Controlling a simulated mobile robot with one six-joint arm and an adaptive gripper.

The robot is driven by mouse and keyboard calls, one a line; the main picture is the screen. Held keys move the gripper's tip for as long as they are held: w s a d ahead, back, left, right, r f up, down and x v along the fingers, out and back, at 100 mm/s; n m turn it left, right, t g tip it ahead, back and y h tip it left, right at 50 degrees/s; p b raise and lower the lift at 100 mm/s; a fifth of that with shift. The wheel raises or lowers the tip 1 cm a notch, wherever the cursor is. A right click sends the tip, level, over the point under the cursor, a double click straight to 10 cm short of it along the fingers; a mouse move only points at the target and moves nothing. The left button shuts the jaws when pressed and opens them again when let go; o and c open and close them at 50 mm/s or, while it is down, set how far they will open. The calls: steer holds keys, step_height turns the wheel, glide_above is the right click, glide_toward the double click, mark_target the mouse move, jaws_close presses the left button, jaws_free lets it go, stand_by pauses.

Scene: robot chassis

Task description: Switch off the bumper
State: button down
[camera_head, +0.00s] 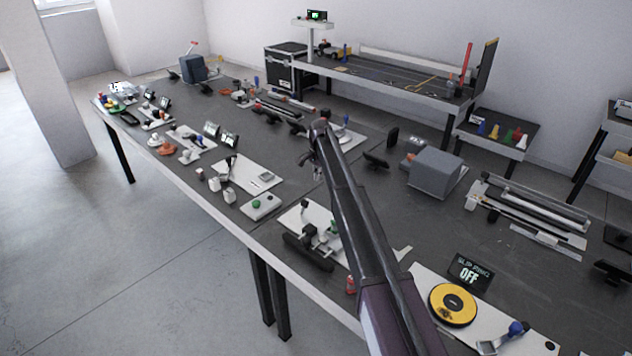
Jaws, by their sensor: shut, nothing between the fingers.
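My arm reaches up from the bottom right across the middle of the long dark bench (330,215). My gripper (317,173) hangs small and dark at its far end, above the bench. It is shut and empty. No device in view can be made out for certain as the bumper; most labels are too small to read. A nearby black display (470,272) reads OFF, with a line above it that looks like "SLIP RING". It stands by a yellow disc (453,304) on a white plate.
A white plate with a green button (256,204) and another with a dark cylinder (307,252) stand left of my arm. A grey box (434,172) stands to its right. Several devices and small displays line the bench. Open floor (110,265) lies at left.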

mark_target(305, 203)
steer(key=shift+s+a+f+b, duration=0.1)
steer(key=shift+s+f+b, duration=0.05)
steer(key=shift+f+b, duration=2.2)
steer(key=shift+s+a+f+b, duration=0.1)
steer(key=shift+f+b, duration=2.15)
steer(key=shift+f, duration=0.2)
steer(key=shift+s+a+r+p, duration=0.4)
steer(key=shift+s, duration=0.2)
steer(key=shift+s+a+r+p, duration=0.35)
steer(key=shift+s+a+r, duration=0.05)
steer(key=shift+s, duration=0.15)
steer(key=shift+s+a+r, duration=0.1)
steer(key=shift+s+a, duration=0.25)
steer(key=shift+d, duration=0.2)
